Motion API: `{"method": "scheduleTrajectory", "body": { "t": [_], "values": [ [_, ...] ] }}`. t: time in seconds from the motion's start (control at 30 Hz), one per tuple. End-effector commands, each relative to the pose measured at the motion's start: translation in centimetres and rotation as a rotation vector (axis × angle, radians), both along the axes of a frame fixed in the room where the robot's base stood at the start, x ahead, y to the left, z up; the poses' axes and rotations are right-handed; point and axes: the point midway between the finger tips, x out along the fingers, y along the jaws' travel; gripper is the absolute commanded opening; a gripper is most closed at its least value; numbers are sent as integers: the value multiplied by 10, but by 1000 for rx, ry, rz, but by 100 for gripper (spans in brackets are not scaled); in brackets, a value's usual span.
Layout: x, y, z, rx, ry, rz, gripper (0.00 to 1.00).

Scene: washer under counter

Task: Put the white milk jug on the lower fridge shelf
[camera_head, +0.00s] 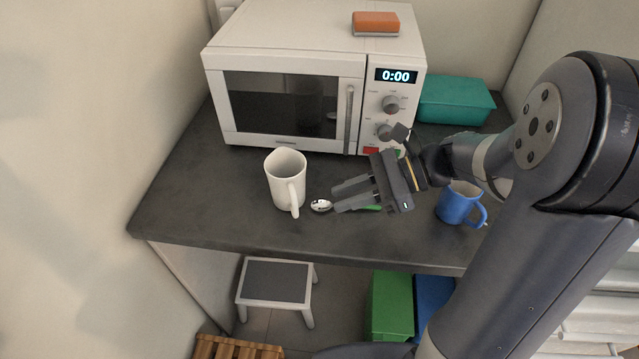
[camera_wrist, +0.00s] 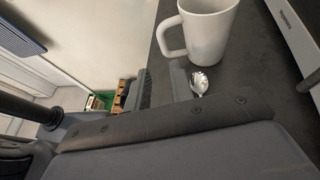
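The white milk jug (camera_head: 284,182) stands upright on the dark counter in front of the microwave, its handle facing the front. It also shows at the top of the wrist view (camera_wrist: 208,35), handle to the left. My gripper (camera_head: 336,198) is just right of the jug in the head view, fingers pointing left toward it, apart from it. In the wrist view my gripper (camera_wrist: 162,82) shows two fingers with an empty gap between them. The fridge and its lower shelf cannot be made out in either view.
A spoon (camera_head: 321,206) lies beside the jug, near my fingertips. A blue mug (camera_head: 458,204) stands to the right, partly behind my arm. The microwave (camera_head: 290,100) carries an orange sponge (camera_head: 376,22). A teal box (camera_head: 455,100) is behind. A step stool (camera_head: 275,282) stands below the counter.

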Motion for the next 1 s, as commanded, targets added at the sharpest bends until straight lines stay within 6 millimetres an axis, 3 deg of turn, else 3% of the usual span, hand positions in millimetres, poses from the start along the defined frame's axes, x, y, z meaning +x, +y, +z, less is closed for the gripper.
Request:
{"method": "scheduleTrajectory", "body": {
  "t": [0.4,0.63,1.0],
  "values": [
    [-4,46,-18,21,16,-17,22],
    [-6,59,-23,20,16,-17,22],
    [-9,99,-38,20,15,-16,22]
  ]
}}
